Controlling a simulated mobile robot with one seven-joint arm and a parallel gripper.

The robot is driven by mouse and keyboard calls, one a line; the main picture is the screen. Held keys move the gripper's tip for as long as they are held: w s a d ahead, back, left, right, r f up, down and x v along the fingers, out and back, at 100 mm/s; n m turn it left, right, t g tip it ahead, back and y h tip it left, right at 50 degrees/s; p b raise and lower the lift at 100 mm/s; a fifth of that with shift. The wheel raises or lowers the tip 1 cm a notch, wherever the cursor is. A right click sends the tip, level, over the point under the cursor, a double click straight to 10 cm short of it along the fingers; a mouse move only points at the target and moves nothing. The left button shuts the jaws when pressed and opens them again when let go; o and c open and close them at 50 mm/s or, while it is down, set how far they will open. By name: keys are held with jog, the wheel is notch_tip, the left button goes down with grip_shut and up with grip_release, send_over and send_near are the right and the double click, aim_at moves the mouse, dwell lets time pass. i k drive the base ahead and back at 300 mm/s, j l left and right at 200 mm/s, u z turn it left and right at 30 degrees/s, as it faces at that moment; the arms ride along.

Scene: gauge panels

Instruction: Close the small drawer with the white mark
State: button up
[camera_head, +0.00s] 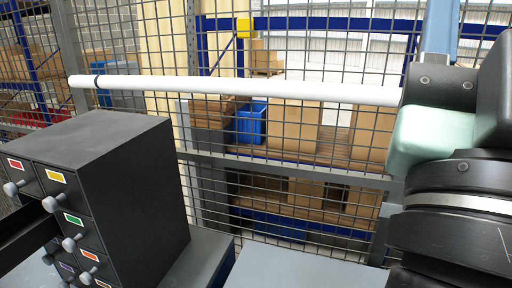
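A dark grey cabinet (138,190) of small drawers stands at the lower left, with round grey knobs on its fronts. One drawer (28,228) in the left column, below the red-marked one, is pulled out toward the left. Its front and mark lie outside the picture, so I cannot see whether its mark is white. The other visible fronts carry red (14,163), yellow (55,177), green (73,219) and orange (89,256) marks and sit in the cabinet. No white mark shows. My gripper is not in view; only my arm shows at the right.
A long white bar with a black ring spans the upper picture, from my arm to above the cabinet. A wire mesh fence stands behind. Grey flat surfaces (300,268) lie right of the cabinet. Cardboard boxes and a blue bin (250,124) are beyond the fence.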

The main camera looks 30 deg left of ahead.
aim_at(27, 229)
jog(key=k+j+u, duration=0.45)
jog(key=j+u, duration=0.1)
jog(key=u, duration=1.3)
